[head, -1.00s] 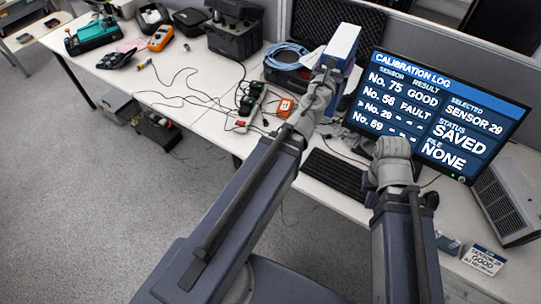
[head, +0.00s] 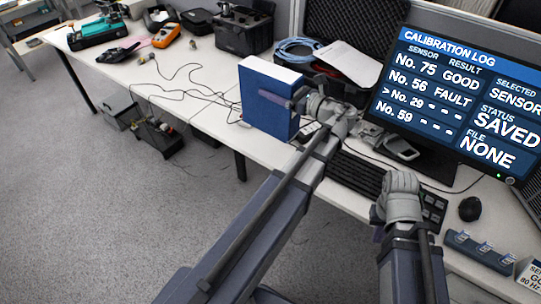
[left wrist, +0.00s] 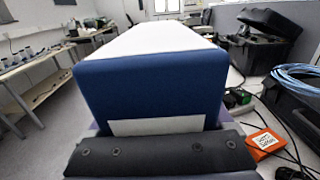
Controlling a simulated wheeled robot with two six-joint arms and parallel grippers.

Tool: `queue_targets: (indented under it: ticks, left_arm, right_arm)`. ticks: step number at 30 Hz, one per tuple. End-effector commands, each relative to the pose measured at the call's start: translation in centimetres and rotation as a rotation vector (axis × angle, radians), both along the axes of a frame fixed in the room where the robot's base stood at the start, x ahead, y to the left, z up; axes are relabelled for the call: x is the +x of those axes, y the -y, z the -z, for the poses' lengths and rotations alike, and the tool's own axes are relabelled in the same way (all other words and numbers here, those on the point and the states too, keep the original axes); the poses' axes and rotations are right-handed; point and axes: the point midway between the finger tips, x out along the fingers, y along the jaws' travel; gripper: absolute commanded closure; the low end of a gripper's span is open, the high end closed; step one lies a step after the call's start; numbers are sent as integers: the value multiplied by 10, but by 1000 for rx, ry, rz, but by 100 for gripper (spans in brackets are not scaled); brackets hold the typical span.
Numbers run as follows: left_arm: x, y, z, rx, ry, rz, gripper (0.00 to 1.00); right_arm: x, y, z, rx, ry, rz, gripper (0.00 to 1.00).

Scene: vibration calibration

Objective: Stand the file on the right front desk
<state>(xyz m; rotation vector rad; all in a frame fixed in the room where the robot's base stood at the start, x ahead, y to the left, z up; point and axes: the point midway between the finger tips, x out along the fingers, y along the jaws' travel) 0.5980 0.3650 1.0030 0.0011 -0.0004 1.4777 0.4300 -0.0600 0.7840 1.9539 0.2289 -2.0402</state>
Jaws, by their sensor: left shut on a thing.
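The file is a blue box-like binder with a white top (head: 266,108), upright at the desk's front part, left of the monitor. My left gripper (head: 299,98) is shut on its right side. In the left wrist view the file (left wrist: 150,88) fills the middle, with a pale label on its near face above the dark gripper part. I cannot tell whether its base touches the white desk (head: 215,112). My right gripper (head: 379,222) is low in front of the keyboard, and its fingers are mostly hidden.
The monitor (head: 455,95) reads SENSOR, SAVED, FILE NONE. Before it lie a keyboard (head: 352,178), a grey handheld device (head: 398,148) and a mouse (head: 471,208). A blue-grey holder (head: 480,250) stands at the right. An open black case (head: 350,50) is behind the file.

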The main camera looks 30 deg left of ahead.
Motion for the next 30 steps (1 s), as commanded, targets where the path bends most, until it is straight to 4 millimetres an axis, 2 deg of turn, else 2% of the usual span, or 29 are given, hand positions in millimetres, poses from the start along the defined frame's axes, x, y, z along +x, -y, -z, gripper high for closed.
queue_targets:
  ticks: [8, 21, 30]
  left_arm:
    - [-3, 0, 5, 3, 0, -17, 100]
    - [-2, 0, 61, 3, 0, -15, 100]
    - [-2, 0, 66, 3, 0, -15, 100]
  right_arm:
    - [0, 0, 6, 0, 0, 0, 100]
    - [0, 0, 62, 0, 0, 0, 100]
    - [0, 0, 67, 0, 0, 0, 100]
